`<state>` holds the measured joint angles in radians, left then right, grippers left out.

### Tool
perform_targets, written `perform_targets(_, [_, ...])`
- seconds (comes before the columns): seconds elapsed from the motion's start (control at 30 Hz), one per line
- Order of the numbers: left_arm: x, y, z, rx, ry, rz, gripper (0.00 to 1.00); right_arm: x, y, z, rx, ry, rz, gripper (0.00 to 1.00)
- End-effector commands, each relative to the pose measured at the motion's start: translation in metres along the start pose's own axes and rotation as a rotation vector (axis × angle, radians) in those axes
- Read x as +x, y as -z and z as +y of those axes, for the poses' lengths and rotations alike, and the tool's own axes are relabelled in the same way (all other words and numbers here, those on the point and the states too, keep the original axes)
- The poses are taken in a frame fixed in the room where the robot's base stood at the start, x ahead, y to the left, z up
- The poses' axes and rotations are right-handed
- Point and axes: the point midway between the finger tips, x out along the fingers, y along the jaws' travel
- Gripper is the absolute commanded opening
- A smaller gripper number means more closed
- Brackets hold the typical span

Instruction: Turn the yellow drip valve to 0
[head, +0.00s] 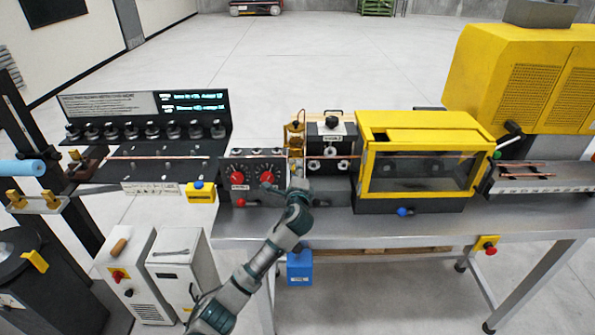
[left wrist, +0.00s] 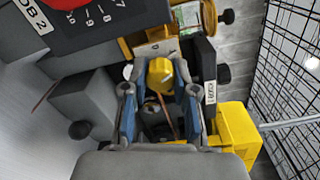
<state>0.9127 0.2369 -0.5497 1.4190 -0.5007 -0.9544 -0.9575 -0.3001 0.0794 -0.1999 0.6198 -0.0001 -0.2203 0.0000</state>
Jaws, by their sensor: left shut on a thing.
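The yellow drip valve knob (left wrist: 160,73) shows in the left wrist view, in front of a pale plate with small markings that I cannot read fully. My left gripper (left wrist: 159,93) has its two blue-lined fingers on either side of the knob and is shut on it. In the head view my left gripper (head: 283,190) is in front of the black control box (head: 252,172) with red dials, below the yellow reservoir (head: 295,131). The knob itself is hidden there by my arm. My right gripper is in neither view.
The black block (head: 332,137) and the yellow guarded housing (head: 425,150) stand right of my gripper. In the wrist view a red dial (left wrist: 62,8) and a yellow box (left wrist: 233,135) are close by.

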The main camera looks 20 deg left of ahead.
Motion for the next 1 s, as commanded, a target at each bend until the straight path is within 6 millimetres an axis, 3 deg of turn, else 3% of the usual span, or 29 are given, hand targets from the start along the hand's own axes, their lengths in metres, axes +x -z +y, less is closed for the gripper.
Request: perform_targets(1.0, [0.0,0.003,0.008,-0.918,-0.017,-0.004,0.0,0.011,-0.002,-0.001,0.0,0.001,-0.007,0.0])
